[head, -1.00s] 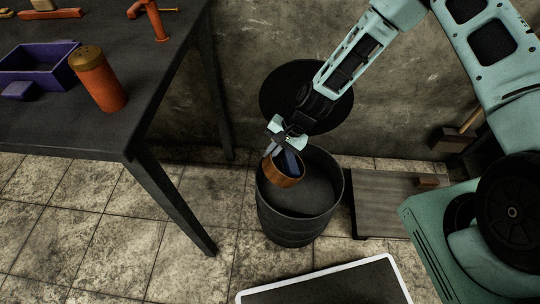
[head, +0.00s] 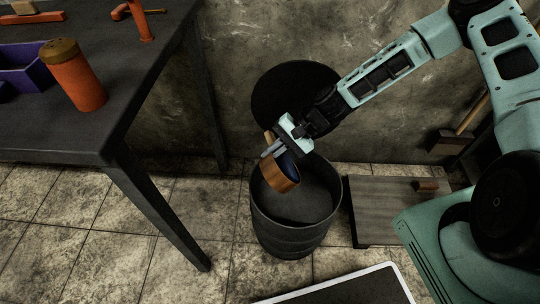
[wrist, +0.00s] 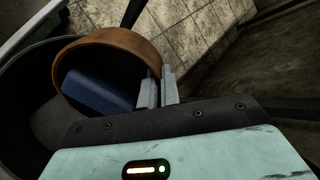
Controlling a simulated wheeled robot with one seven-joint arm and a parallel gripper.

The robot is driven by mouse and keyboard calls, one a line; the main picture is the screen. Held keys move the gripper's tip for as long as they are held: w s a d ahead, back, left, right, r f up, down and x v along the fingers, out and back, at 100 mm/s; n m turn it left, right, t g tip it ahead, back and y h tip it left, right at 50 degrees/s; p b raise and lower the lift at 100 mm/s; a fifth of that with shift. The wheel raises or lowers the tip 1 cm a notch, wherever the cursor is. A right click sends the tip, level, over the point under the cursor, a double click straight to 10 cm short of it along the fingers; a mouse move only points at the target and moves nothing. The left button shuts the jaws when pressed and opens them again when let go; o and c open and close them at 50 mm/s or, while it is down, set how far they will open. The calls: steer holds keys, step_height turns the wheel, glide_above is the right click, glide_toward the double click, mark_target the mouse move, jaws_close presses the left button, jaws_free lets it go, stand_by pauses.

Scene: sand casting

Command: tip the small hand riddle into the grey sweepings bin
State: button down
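The small hand riddle (head: 284,181), a round brown wooden ring with something dark blue inside it, is held over the mouth of the grey sweepings bin (head: 292,243). It is strongly tilted, near the bin's left rim. My gripper (head: 270,150) is shut on the riddle's rim. In the wrist view the two fingers of my gripper (wrist: 158,90) pinch the rim of the riddle (wrist: 112,38) at its right side, and the bin (wrist: 18,85) shows below and to the left. Whether the dark blue part is mesh or a loose piece, I cannot tell.
A dark table (head: 120,125) stands on the left with an orange shaker (head: 78,82) and a purple box (head: 22,65). A black disc (head: 282,85) is behind the bin against the wall. A low grey platform (head: 390,203) lies right of the bin; a white-edged panel (head: 350,290) is in front.

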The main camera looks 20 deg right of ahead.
steer(key=shift+d+y+b, duration=0.25)
steer(key=shift+y+b, duration=0.15)
steer(key=shift+b, duration=0.15)
steer(key=shift+d+r+y+b, duration=0.2)
steer(key=shift+d+y+b, duration=0.95)
steer(key=shift+b, duration=1.15)
steer(key=shift+w+d+f+y+b, duration=0.1)
steer(key=shift+d+y+b, duration=0.6)
steer(key=shift+y, duration=0.25)
steer(key=shift+d+f+y+b, duration=0.1)
steer(key=shift+d+y+b, duration=0.45)
steer(key=shift+y+b, duration=0.3)
steer(key=d+y+b, duration=0.3)
steer(key=shift+f+y, duration=0.15)
steer(key=shift+y, duration=0.2)
